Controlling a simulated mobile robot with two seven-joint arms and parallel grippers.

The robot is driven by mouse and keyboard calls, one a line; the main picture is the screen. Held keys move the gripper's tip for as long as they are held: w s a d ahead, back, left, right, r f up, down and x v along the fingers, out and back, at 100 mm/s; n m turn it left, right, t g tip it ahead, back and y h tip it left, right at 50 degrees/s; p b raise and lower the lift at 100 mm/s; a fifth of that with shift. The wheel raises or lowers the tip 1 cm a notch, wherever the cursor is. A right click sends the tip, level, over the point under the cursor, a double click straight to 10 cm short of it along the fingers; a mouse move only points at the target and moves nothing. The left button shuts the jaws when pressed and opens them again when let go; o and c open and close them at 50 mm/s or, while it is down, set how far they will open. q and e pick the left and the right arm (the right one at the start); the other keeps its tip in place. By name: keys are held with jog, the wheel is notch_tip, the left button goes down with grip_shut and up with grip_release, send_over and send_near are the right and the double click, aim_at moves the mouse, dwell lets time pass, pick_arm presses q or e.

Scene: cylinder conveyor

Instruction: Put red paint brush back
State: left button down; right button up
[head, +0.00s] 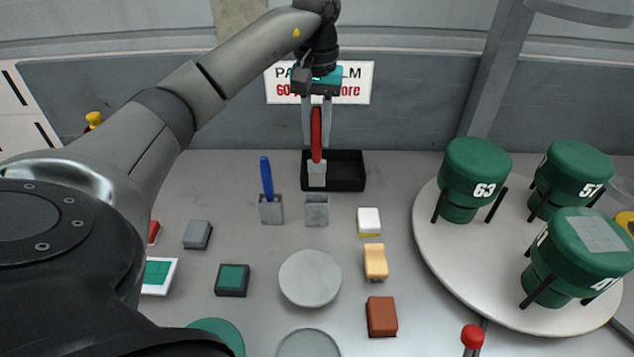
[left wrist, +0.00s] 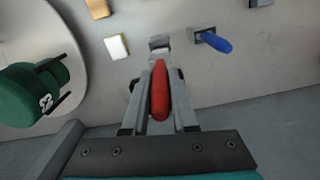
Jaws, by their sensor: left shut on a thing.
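The red paint brush (head: 316,128) hangs upright, grey end down, in my left gripper (head: 317,146), which is shut on its handle. In the left wrist view the red handle (left wrist: 160,90) lies between the two fingers. A small grey holder (head: 317,211) shows just below the brush's lower end in the head view, its top free of any brush. The brush end looks apart from it; how far above or behind it is I cannot tell. The blue brush (head: 266,178) stands in the other grey holder (head: 271,211), to the left. My right gripper is not in view.
A black tray (head: 347,184) stands behind the holders. A white block (head: 369,221), a yellow block (head: 375,262) and a brown block (head: 382,317) lie right of them. Green numbered canisters (head: 473,180) stand on a white round table (head: 440,240) at right. A wall rises behind.

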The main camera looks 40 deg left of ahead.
aim_at(317, 171)
pick_arm(q)
notch_tip(317, 171, down, 11)
jog(key=shift+r+b, duration=0.1)
jog(key=shift+b, duration=0.3)
jog(key=shift+f, duration=0.2)
jog(key=c, duration=0.7)
grip_release()
notch_tip(317, 171, up, 12)
jog(key=shift+r+p, duration=0.15)
jog(key=shift+p, duration=0.45)
